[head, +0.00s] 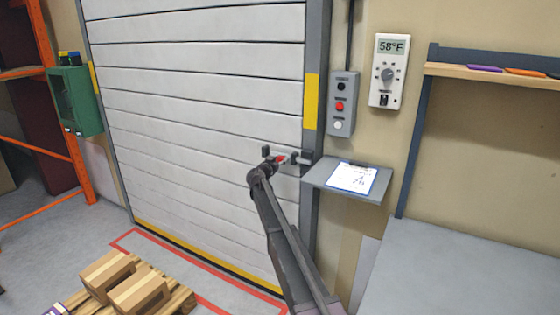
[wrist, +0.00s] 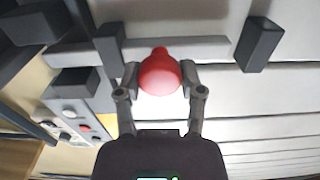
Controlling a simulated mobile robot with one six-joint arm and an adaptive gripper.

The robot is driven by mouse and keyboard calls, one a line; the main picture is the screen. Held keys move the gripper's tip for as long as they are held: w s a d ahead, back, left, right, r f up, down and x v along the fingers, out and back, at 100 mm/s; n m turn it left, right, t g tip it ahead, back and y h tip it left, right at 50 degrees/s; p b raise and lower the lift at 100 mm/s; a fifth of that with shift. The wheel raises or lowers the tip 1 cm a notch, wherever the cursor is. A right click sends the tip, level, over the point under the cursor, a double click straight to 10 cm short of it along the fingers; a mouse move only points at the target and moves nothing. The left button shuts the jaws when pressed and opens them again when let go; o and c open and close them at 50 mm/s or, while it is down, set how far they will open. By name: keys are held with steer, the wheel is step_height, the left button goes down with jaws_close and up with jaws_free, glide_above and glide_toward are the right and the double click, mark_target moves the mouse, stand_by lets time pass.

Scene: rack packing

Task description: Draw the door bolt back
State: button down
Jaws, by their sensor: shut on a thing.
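The door bolt is a pale bar (wrist: 212,49) with a round red knob (wrist: 159,73), on the white slatted door (head: 200,100) near its right edge. My gripper (wrist: 160,78) is shut on the knob, with one finger on each side. In the head view my gripper (head: 274,164) is at the bolt, and red shows at its tip. Dark brackets stand along the bar, one left of the knob (wrist: 110,43) and one to the right (wrist: 262,45) in the wrist view. The bar runs past the left bracket; I cannot tell whether its end sits in a keeper.
A small grey shelf (head: 318,181) with a clipboard (head: 352,177) juts out just right of the bolt. A button box (head: 342,103) and a thermostat (head: 387,71) hang above it. A pallet with boxes (head: 138,292) stands on the floor at lower left.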

mark_target(272, 154)
steer(key=w+a, duration=0.2)
steer(key=a, duration=0.1)
steer(key=w+a, duration=0.1)
steer(key=shift+w+a, duration=0.25)
steer(key=shift+a, duration=0.1)
steer(key=shift+s, duration=0.1)
steer(key=shift+c, duration=1.1)
jaws_free()
steer(key=shift+d, duration=0.1)
steer(key=shift+s, duration=0.15)
steer(key=v, duration=1.1)
steer(key=shift+s+a, duration=0.2)
steer(key=shift+a, duration=0.15)
